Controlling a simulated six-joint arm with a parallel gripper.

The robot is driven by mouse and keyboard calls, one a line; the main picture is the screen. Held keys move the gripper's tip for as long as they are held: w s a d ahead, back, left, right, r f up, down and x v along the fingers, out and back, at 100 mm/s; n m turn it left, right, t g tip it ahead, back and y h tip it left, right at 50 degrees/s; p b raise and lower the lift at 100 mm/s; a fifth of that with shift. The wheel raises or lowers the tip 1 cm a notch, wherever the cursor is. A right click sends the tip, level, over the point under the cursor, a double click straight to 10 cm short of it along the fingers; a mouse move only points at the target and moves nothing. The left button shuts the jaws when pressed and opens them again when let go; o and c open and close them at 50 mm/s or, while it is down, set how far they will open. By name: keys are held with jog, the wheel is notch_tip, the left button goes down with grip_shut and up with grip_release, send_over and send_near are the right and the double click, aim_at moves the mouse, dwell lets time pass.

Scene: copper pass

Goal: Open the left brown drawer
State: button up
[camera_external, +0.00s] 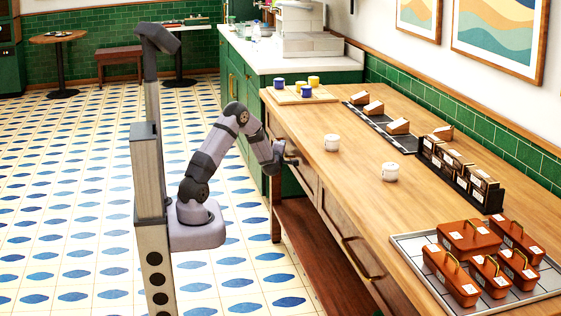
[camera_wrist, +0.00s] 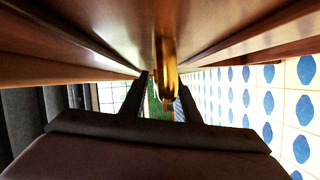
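The left brown drawer (camera_external: 307,178) is in the front of the long wooden counter, at its far end in the external view. My gripper (camera_external: 291,155) is at this drawer's front. In the wrist view the brown drawer front (camera_wrist: 90,25) fills the top, and its brass handle (camera_wrist: 167,62) hangs towards my gripper (camera_wrist: 164,88). The two dark fingers are apart, one on each side of the handle's end. A gap shows beside the handle, so I see no firm grip. The drawer looks shut or nearly so; my gripper partly hides it in the external view.
A second brown drawer with a brass handle (camera_external: 362,258) is nearer the camera. A lower wooden shelf (camera_external: 318,255) runs under the counter.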

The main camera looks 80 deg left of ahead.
grip_shut()
jog(key=shift+s, duration=0.15)
jog(key=s+b, duration=0.5)
jog(key=s, duration=1.3)
jog(key=shift+s, duration=0.25)
grip_release()
